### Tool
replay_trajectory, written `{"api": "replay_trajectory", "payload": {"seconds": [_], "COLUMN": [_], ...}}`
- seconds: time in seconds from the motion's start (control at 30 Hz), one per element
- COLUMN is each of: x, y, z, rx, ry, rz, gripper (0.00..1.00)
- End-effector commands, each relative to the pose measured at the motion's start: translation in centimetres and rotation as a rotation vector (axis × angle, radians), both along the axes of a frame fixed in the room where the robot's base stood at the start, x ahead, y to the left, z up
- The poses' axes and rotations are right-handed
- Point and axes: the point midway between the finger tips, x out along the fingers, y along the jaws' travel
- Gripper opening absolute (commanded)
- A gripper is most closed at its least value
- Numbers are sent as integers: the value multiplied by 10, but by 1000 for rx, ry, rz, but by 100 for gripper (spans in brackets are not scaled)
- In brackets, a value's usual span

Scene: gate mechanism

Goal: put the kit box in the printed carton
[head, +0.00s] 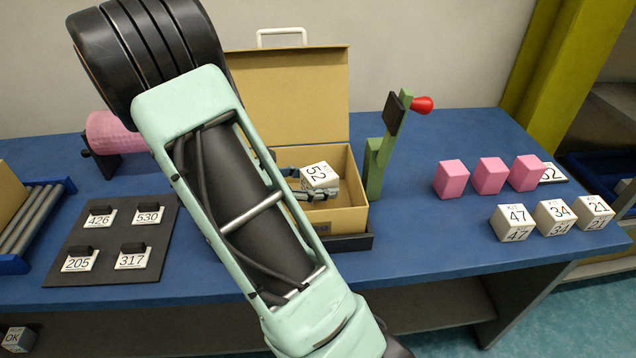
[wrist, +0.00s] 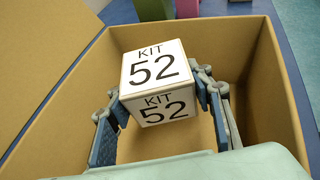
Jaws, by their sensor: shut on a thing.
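The kit box (head: 319,176) is a white cube printed "KIT 52". It also fills the middle of the wrist view (wrist: 156,83). My gripper (head: 316,188) is shut on it, with a finger on each of its two sides (wrist: 165,112). The open carton (head: 349,193) is brown cardboard with its lid raised at the back. In the wrist view the carton walls (wrist: 262,85) surround the kit box and fingers. I cannot tell whether the box touches the carton floor. My arm hides the carton's left part and any print there.
A green post with a red-knobbed lever (head: 421,104) stands just right of the carton. Several pink blocks (head: 489,176) and white kit boxes (head: 514,223) sit at the right. A dark board with numbered tags (head: 112,240) and a pink roll (head: 113,132) are at the left.

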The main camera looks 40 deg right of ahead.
Motion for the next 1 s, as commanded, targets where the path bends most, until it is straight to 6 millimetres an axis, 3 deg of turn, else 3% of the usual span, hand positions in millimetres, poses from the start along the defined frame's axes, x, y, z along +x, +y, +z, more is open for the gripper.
{"api": "replay_trajectory", "payload": {"seconds": [0.63,0.67,0.8,1.0], "x": [0,-1,-1,-2], "y": [0,0,1,1], "z": [-11,-12,-13,-14], "rx": [0,1,2,4], "ry": [0,1,2,4], "rz": [0,0,0,0], "gripper": [13,48,64,65]}}
